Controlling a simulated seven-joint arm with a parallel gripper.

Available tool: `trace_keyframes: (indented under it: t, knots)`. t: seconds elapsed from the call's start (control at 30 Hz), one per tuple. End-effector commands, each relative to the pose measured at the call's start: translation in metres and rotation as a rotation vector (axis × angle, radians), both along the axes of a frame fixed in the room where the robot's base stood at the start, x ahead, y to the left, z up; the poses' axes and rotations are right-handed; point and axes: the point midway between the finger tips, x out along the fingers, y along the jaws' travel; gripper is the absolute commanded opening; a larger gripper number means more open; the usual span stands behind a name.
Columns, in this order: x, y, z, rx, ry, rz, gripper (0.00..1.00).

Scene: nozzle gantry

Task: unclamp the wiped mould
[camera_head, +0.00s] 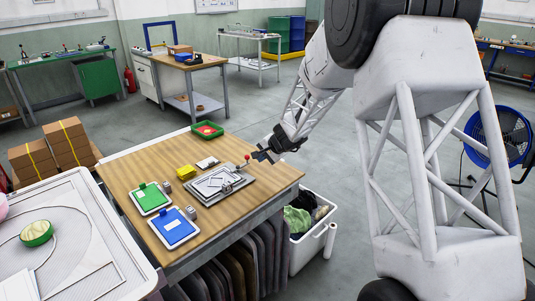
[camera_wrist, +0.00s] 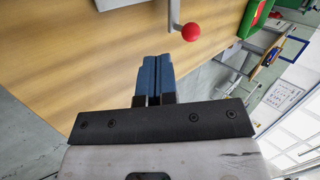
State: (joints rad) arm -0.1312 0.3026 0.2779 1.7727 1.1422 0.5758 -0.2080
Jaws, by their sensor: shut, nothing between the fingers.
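The mould (camera_head: 214,183) lies on a grey base plate on the wooden table, near its right edge. A clamp lever with a red ball knob (camera_head: 247,157) stands at the plate's far right corner. In the wrist view the red knob (camera_wrist: 191,32) and its grey lever (camera_wrist: 174,14) are just beyond my fingertips, slightly right. My gripper (camera_head: 262,156) is close to the right of the knob, apart from it. In the wrist view its blue fingers (camera_wrist: 154,62) are together and empty. Whether the clamp is closed cannot be told.
A yellow block (camera_head: 186,171) and a green tray (camera_head: 207,131) sit behind the mould. A white bin (camera_head: 312,245) with cloths stands beside the table, right.

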Motion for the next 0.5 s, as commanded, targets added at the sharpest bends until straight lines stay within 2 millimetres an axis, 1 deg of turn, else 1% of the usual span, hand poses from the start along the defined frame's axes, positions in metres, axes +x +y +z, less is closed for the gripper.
trace_keyframes:
  t: [0.03, 0.2, 0.5]
  knots:
    - [0.003, 0.005, -0.004, 0.0, 0.001, 0.001, 0.0]
    - [0.013, 0.019, -0.006, -0.001, -0.001, 0.0, 0.0]
    - [0.022, 0.032, -0.009, 0.0, 0.0, 0.0, 0.0]
